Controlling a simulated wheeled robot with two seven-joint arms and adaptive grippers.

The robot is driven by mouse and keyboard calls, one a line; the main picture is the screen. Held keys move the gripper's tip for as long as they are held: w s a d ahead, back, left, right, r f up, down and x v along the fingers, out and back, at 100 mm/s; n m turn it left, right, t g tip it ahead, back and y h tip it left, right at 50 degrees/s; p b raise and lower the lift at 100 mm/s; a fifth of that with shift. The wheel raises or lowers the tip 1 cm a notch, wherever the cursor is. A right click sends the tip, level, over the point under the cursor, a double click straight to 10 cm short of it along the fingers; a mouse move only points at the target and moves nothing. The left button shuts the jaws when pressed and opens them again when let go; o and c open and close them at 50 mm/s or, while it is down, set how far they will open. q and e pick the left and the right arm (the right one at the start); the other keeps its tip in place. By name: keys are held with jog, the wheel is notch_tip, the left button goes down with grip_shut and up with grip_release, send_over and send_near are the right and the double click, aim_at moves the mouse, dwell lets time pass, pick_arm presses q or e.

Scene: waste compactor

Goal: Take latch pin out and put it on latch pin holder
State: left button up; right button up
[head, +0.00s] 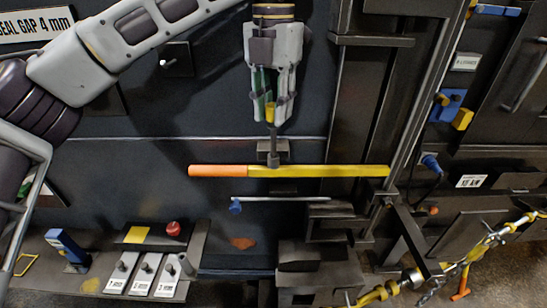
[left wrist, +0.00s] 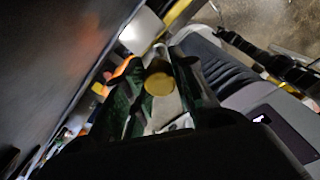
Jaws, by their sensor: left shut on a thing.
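My left gripper (head: 271,112) points straight down at the top middle of the head view. It is shut on a yellow-headed pin (head: 270,113), which looks like the latch pin. Its yellow round end (left wrist: 158,83) shows between the green-lined fingers in the left wrist view. A dark shank (head: 273,143) runs down below the fingertips to a small dark bracket (head: 268,157) behind the long bar. Whether the shank is still in the bracket cannot be told. I cannot tell which part is the latch pin holder. My right gripper is not in view.
A long orange and yellow bar (head: 330,171) crosses just below the gripper. A thin grey rod (head: 285,199) with a blue end lies beneath it. A panel with a red button (head: 173,228) and several switches is at lower left. A chain (head: 480,250) hangs at lower right.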

pick_arm(q)
jog(key=shift+r+p, duration=0.65)
jog(key=shift+r, duration=0.35)
jog(key=shift+r+p, duration=0.7)
jog(key=shift+r, duration=0.7)
jog(key=shift+a, duration=0.15)
